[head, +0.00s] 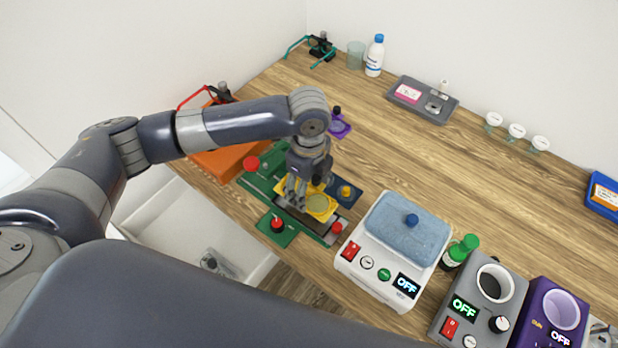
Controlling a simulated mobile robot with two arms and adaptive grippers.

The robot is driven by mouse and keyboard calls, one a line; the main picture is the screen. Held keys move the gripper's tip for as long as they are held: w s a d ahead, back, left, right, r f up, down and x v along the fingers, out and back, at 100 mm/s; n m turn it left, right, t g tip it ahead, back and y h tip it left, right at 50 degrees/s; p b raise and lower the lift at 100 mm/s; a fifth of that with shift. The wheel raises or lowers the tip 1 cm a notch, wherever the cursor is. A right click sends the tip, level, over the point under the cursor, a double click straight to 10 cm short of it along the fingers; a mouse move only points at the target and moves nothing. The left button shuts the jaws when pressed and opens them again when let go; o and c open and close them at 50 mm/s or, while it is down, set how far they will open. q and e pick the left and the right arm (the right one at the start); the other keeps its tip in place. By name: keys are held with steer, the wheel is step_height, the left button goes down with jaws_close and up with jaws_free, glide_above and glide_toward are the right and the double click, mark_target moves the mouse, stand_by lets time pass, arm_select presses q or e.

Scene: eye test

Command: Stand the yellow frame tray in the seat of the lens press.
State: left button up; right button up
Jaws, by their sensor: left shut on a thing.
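The yellow frame tray (329,214) has a round, pale greenish lens in its middle. It is over the dark central strip of a green device with red knobs, which looks like the lens press (262,183). My left gripper (295,194) comes down from above and is shut on the tray's left side. The fingers and wrist hide part of the tray and of the press behind it. I cannot tell whether the tray touches the seat or hangs just above it. My right gripper is not in view.
A white device with a blue pad (408,230) stands close at right, then a green-capped bottle (459,252), a grey device (478,300) and a purple one (550,312). An orange tray (225,160) lies left of the press. The table's middle is mostly clear.

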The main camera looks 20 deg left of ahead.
mark_target(308, 192)
arm_select(q)
steer(key=shift+f, duration=0.15)
step_height(308, 192, down, 3)
steer(key=b, duration=0.4)
steer(key=shift+a+b, duration=0.1)
steer(key=shift+b, duration=0.25)
steer(key=shift+f, duration=1.1)
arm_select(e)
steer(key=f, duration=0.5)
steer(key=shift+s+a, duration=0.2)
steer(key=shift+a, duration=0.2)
arm_select(q)
steer(key=shift+f, duration=0.3)
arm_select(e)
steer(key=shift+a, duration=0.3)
arm_select(q)
steer(key=o, duration=1.2)
